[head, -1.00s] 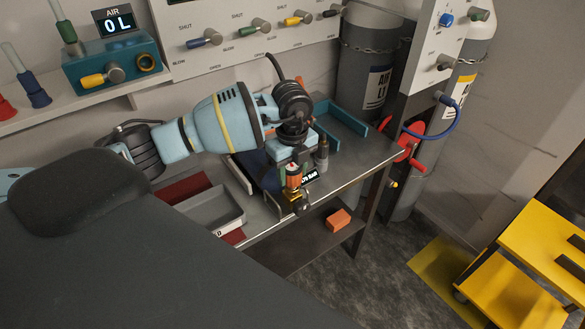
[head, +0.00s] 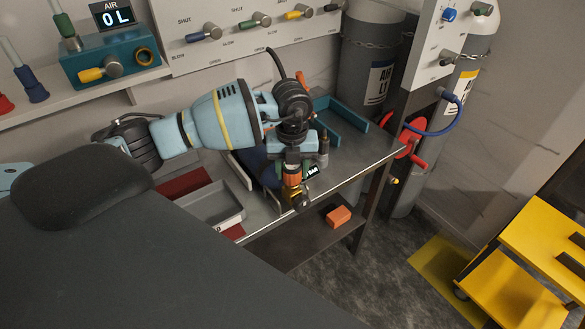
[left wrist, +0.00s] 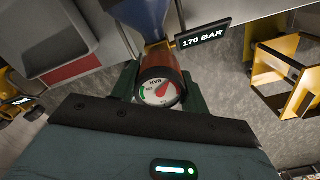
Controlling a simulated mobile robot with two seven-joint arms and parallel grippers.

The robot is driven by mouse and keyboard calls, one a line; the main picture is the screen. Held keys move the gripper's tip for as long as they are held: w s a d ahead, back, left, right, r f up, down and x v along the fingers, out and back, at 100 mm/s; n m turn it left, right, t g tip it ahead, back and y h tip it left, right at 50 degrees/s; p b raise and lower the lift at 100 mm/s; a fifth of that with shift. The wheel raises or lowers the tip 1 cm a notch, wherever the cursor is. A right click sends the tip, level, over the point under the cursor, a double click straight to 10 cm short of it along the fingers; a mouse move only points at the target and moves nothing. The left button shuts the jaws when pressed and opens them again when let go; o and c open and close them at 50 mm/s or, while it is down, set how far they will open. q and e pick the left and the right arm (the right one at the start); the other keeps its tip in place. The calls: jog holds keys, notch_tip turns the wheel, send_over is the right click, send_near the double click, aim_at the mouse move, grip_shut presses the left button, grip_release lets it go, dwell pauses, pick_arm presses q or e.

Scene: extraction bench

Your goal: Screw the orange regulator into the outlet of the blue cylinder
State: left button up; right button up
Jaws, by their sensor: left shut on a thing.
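The blue cylinder (head: 252,166) lies in a holder on the bench, partly hidden behind my left arm. Its tapered blue end (left wrist: 142,14) and a brass fitting (left wrist: 154,45) show in the left wrist view. My left gripper (head: 292,172) is shut on the orange regulator (left wrist: 160,64), whose round dial faces the wrist camera. The green fingers stand on both sides of it. The regulator lines up with the brass fitting and seems to meet it; whether the threads engage cannot be told. A "170 BAR" display (left wrist: 203,33) is beside it. My right gripper is out of view.
A grey tray (head: 214,205) lies left of the holder. A teal open holder (head: 340,122) is behind my gripper. An orange block (head: 338,215) lies on the lower shelf.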

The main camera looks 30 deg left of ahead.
pick_arm(q)
jog(key=shift+m, duration=1.5)
jog(key=o, duration=1.3)
jog(key=shift+c, duration=0.2)
notch_tip(320, 180, up, 8)
jog(key=shift+f, duration=0.1)
